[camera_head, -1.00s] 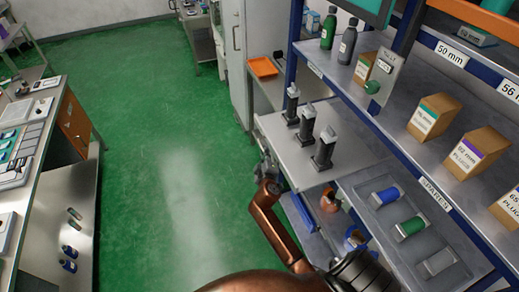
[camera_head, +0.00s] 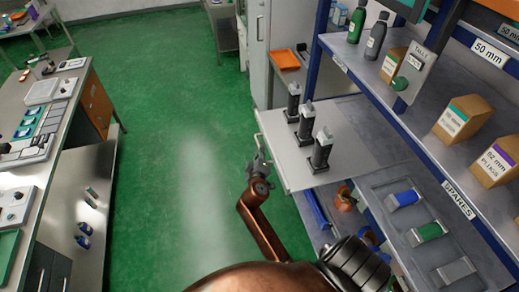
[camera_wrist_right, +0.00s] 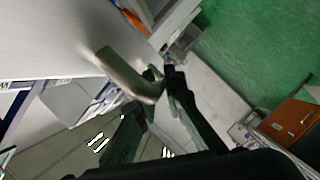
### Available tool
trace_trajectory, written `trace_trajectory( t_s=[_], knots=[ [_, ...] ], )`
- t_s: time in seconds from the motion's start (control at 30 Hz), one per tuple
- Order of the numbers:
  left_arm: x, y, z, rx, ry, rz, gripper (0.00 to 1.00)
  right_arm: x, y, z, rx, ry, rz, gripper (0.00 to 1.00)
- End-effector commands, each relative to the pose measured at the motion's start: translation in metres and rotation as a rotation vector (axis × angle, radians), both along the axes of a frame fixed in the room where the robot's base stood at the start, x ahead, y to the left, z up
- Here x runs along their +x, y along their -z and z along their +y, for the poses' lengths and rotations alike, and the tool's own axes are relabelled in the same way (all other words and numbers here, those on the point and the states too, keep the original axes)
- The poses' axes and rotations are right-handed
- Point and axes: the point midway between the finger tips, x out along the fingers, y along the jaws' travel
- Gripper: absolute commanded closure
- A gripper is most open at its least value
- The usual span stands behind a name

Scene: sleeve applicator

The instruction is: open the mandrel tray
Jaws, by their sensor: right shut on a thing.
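The mandrel tray (camera_head: 350,122) is a pale grey, flat drawer that sticks out from under the shelf unit toward the aisle. Three dark upright mandrels with grey tops, a far one (camera_head: 293,103), a middle one (camera_head: 306,121) and a near one (camera_head: 321,150), stand on it. My right gripper (camera_head: 260,172) is at the tray's left, front edge. In the right wrist view, my right gripper (camera_wrist_right: 160,90) is shut on the curved metal handle (camera_wrist_right: 127,75) of the tray. The handle is mostly hidden in the head view. My left gripper is not in view.
A shelf unit (camera_head: 395,125) with boxes and bottles stands at the right. Below it, a spares tray (camera_head: 440,250) holds blue, green and grey sleeves. A workbench (camera_head: 62,110) stands at the left. The green floor (camera_head: 170,120) between is clear.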

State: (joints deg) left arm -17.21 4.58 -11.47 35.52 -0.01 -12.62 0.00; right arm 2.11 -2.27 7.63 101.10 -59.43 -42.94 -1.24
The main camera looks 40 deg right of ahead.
Motion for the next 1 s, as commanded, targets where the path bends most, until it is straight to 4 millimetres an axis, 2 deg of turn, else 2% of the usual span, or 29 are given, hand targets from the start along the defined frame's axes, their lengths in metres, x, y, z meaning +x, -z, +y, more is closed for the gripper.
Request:
trace_trajectory(
  t_s=[0.2,0.23,0.5,0.8,0.87,1.0],
  knots=[
    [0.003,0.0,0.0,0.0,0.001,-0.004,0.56,0.0,0.0,0.001,0.001,-0.001,0.001,1.0],
    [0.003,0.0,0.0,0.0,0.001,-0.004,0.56,0.0,0.0,0.001,0.001,-0.001,0.001,0.9],
    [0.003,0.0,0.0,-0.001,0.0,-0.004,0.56,0.001,0.0,0.001,0.0,-0.001,0.0,0.73],
    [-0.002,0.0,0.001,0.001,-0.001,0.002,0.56,0.001,-0.003,0.001,0.001,-0.001,-0.002,0.73],
    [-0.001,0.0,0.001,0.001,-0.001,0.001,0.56,0.001,-0.009,0.001,0.001,-0.001,-0.004,0.73],
    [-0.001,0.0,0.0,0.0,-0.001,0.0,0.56,0.001,-0.033,0.001,0.0,-0.002,-0.008,0.73]
  ],
)
